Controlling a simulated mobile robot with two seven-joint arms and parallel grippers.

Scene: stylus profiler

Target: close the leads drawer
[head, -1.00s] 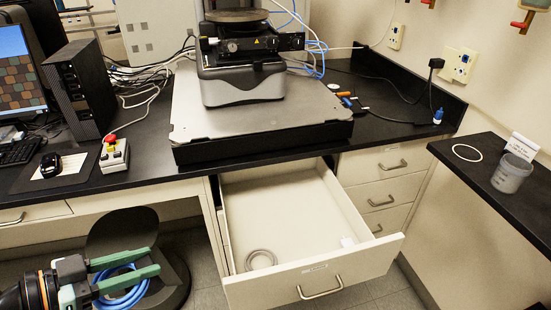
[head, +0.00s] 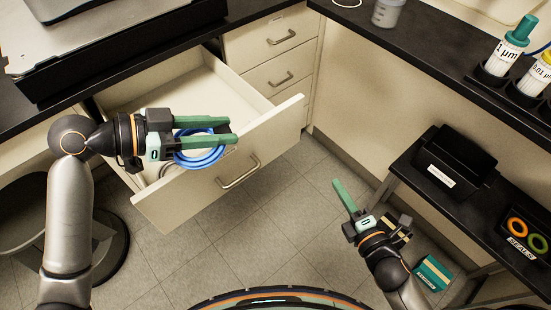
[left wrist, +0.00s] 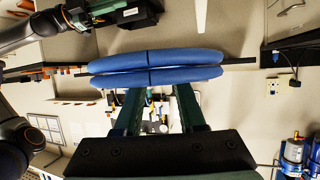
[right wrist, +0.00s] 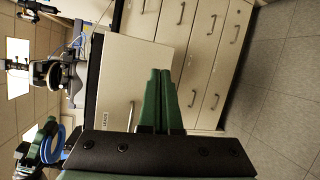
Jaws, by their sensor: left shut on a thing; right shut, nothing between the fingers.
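The leads drawer (head: 275,143) stands pulled out below the bench, with a bar handle (head: 240,172) on its front. Its front also shows in the right wrist view (right wrist: 146,62). My left gripper (head: 232,131) is shut on a coiled blue lead (head: 187,158) and is above the drawer in the head view, covering part of its inside. The blue lead spans the left wrist view (left wrist: 150,66). My right gripper (head: 338,184) is shut and empty, right of the drawer front and apart from it.
Closed drawers (head: 278,50) stand right of the open one. A side bench with bottles (head: 505,55) and a low shelf with a black box (head: 455,160) are at the right. A green box (head: 433,272) is near the floor. Floor before the drawer is clear.

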